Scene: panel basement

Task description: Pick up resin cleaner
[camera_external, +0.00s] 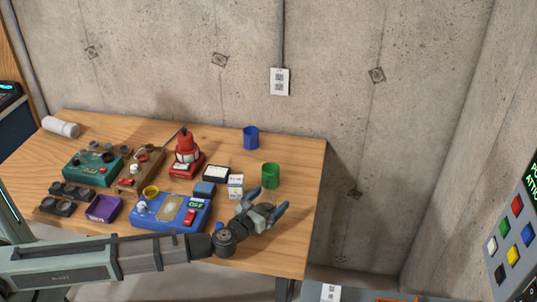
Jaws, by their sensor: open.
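My gripper (268,200) is open and empty over the front right of the wooden table, with its blue fingertips apart. A small white carton (236,187) with printed labels stands upright just left of the gripper. A white cylindrical bottle (61,126) lies on its side at the table's far left corner. No label reads clearly as resin cleaner, so I cannot tell which thing it is. The gripper does not hold the carton or the bottle.
A green cup (271,176) stands just behind the gripper, and a blue cup (251,138) farther back. A blue device (172,213), a red device (186,155) and a green box (93,166) crowd the left. The wooden table's (302,165) right side is clear.

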